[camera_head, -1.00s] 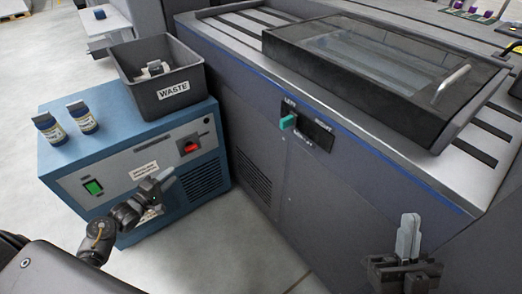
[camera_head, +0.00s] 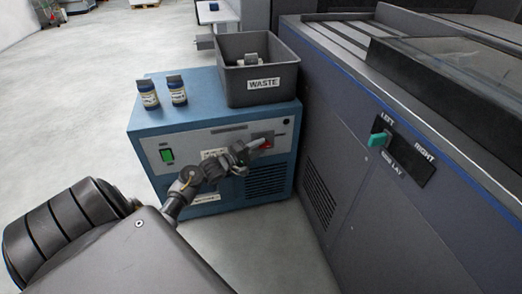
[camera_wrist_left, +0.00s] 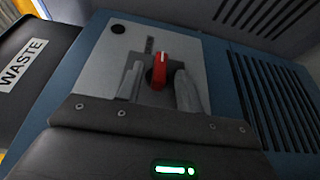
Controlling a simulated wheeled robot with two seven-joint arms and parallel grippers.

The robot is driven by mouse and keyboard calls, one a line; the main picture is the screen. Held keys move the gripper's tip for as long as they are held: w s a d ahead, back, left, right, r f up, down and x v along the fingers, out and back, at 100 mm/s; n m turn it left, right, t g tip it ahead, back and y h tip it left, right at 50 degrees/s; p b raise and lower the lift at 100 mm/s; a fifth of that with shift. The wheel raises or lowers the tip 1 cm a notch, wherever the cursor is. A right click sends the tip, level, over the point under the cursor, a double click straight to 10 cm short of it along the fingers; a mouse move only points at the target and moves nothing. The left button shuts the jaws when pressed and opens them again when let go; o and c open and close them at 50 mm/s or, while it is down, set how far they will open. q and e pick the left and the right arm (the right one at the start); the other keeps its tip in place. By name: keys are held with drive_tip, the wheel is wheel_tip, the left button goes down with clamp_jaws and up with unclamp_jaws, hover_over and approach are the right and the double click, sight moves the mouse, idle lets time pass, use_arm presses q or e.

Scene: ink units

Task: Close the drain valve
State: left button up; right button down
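The drain valve's red handle (camera_head: 267,144) sits on a light panel on the front of the blue unit (camera_head: 228,190). In the left wrist view the red handle (camera_wrist_left: 159,70) stands upright between my left gripper's fingers. My left gripper (camera_head: 256,147) is open in front of the valve. Its fingertips (camera_wrist_left: 159,84) lie on either side of the handle, with a small gap visible on each side. In the head view the gripper partly hides the valve. My right gripper is out of view.
The grey machine (camera_head: 380,215) with a green-handled selector (camera_head: 379,139) stands close on the right.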

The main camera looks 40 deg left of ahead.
use_arm(q)
drive_tip(key=shift+w+d, duration=0.15)
drive_tip(key=shift+w, duration=0.5)
drive_tip(key=c, duration=0.7)
